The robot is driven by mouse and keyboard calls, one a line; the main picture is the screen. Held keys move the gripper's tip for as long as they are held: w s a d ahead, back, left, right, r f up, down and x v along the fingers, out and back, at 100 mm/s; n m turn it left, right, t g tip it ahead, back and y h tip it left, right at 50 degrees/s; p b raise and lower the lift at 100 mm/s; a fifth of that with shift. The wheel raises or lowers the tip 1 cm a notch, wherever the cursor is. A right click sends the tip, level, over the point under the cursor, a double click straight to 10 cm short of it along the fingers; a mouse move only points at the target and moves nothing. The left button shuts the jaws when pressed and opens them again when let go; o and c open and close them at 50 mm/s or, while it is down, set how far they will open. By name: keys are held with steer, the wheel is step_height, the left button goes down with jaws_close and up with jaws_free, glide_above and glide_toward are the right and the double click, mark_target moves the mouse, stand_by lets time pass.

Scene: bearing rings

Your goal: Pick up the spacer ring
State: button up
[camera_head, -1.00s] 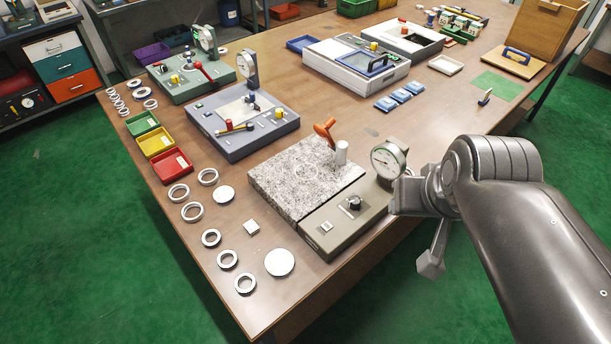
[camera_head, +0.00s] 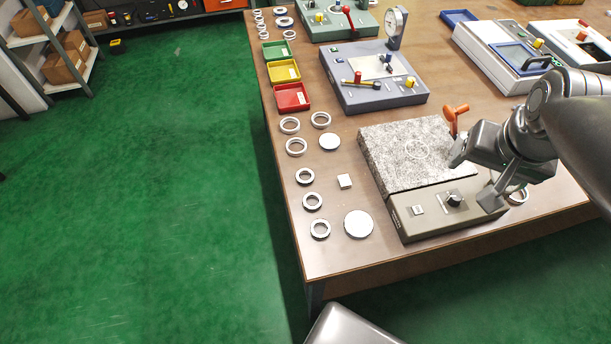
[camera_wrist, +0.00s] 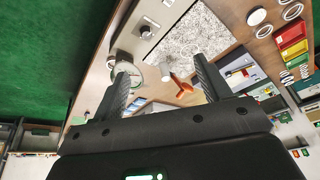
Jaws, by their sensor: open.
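Several loose metal rings lie flat at the near left of the table: pale rings, such as this one (camera_head: 283,130), and thicker, darker-edged rings, such as this one (camera_head: 312,208). I cannot tell which is the spacer ring. Some rings also show at the upper right of the wrist view (camera_wrist: 284,28). My gripper (camera_head: 478,172) is raised over the granite-topped gauge station, to the right of the rings and apart from them. In the wrist view its two fingers (camera_wrist: 164,78) stand wide apart with nothing held between them.
The granite plate (camera_head: 400,150) with an orange lever (camera_head: 454,115) stands beside the rings. Red (camera_head: 292,98), yellow (camera_head: 283,71) and green (camera_head: 277,50) trays stand behind. The table's left edge is close.

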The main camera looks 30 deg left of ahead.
steer(key=w+a+f+n+g, duration=0.1)
steer(key=w+a+f, duration=0.1)
steer(key=a, duration=0.4)
steer(key=w+a+f, duration=0.2)
steer(key=a, duration=0.4)
steer(key=n+g, duration=0.3)
glide_above(305, 176)
step_height(305, 176, down, 14)
steer(key=r, duration=0.1)
steer(key=shift+h, duration=0.4)
steer(key=f, duration=0.6)
steer(key=shift+s, duration=0.35)
steer(key=shift+w+f, duration=0.2)
steer(key=shift+f, duration=1.2)
steer(key=shift+w+f, duration=0.2)
steer(key=shift+f, duration=1.15)
steer(key=shift+c, duration=0.5)
steer(key=c, duration=1)
